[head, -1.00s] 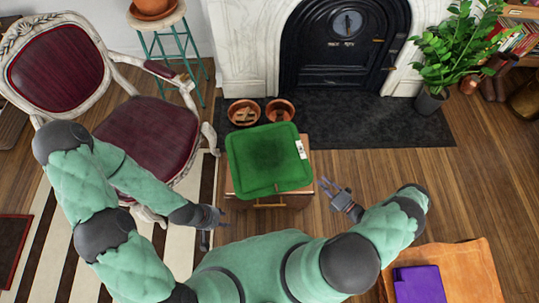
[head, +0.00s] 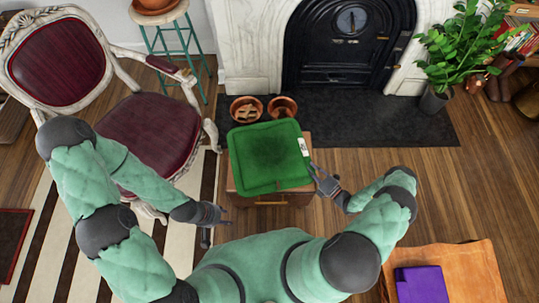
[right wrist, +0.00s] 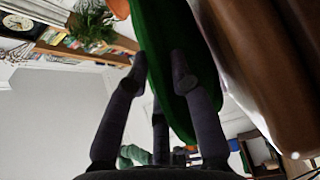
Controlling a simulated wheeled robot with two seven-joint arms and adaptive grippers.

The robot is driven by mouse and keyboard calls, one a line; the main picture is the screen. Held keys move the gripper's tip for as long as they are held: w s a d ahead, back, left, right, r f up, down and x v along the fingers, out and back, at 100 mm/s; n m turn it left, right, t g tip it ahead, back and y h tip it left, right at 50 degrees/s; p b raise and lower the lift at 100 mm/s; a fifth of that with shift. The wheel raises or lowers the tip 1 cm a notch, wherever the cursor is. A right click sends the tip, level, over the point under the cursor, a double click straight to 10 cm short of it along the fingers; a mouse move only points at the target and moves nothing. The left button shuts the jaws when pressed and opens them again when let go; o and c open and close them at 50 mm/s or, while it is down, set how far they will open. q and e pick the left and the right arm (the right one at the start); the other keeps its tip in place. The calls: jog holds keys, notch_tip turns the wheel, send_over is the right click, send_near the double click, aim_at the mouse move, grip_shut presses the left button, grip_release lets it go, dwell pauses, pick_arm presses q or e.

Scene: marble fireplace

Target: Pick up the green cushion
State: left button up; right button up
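The green cushion (head: 264,158), with a white tag at its right edge, lies flat on a small wooden cabinet (head: 270,200). My right gripper (head: 318,178) is at the cushion's right edge in the head view. In the right wrist view its fingers (right wrist: 160,75) are spread apart, and the green cushion (right wrist: 158,38) edge shows between and behind them. I cannot tell whether a finger touches it. My left gripper (head: 216,213) is to the left of the cabinet, apart from the cushion; its fingers are too small to judge.
A dark red chair (head: 150,135) stands at the left. Two terracotta bowls (head: 247,109) sit behind the cabinet on the dark hearth (head: 380,122). A potted plant (head: 450,50) is at the right back. An orange seat (head: 465,265) with a purple book (head: 420,284) is at the front right.

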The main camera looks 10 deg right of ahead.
grip_shut()
jog(key=shift+r, duration=0.1)
